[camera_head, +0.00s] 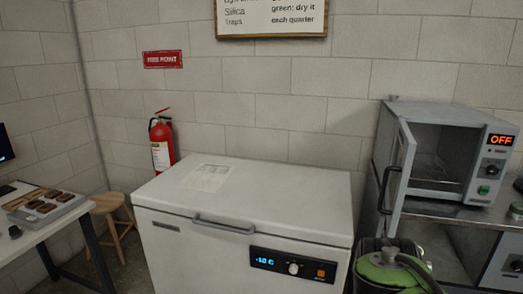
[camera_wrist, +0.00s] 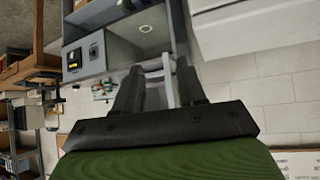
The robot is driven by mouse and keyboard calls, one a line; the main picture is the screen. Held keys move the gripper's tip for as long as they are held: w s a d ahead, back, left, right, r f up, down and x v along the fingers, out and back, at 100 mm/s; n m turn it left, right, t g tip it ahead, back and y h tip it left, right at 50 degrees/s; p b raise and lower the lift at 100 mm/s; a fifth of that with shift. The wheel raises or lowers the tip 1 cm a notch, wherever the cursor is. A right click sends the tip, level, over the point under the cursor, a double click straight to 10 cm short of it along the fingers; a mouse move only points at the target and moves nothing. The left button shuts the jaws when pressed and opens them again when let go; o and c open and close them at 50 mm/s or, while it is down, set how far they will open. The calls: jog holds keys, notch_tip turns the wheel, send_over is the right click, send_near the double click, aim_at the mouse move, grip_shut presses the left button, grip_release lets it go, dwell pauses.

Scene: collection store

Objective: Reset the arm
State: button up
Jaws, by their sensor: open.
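My gripper (camera_wrist: 160,72) shows in the wrist view with its two dark fingers apart. A pale strip, which looks like the edge of the oven's door, shows between and beyond the fingers; I cannot tell whether they touch it. The grey oven (camera_head: 440,150) stands at the right in the head view, its door (camera_head: 401,180) swung open towards the front and its display reading OFF. The oven also shows tilted in the wrist view (camera_wrist: 92,52).
A white chest freezer (camera_head: 245,205) fills the middle, with a paper on its lid. A fire extinguisher (camera_head: 161,145) hangs on the wall. A stool (camera_head: 112,215) and a table (camera_head: 50,230) are at left.

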jog(key=s+a+f+n+g+y, duration=0.1)
jog(key=s+a+f+n+y, duration=0.25)
jog(key=s, duration=0.55)
jog(key=s+a+f+n+g+y, duration=0.1)
jog(key=s+a+f+n+y, duration=0.15)
jog(key=s+a, duration=0.45)
notch_tip(320, 180, up, 13)
jog(key=s+d+p, duration=0.2)
jog(key=p, duration=1)
jog(key=shift+s+n+h+p, duration=0.25)
jog(key=shift+n+h+p, duration=0.05)
jog(key=shift+h, duration=0.1)
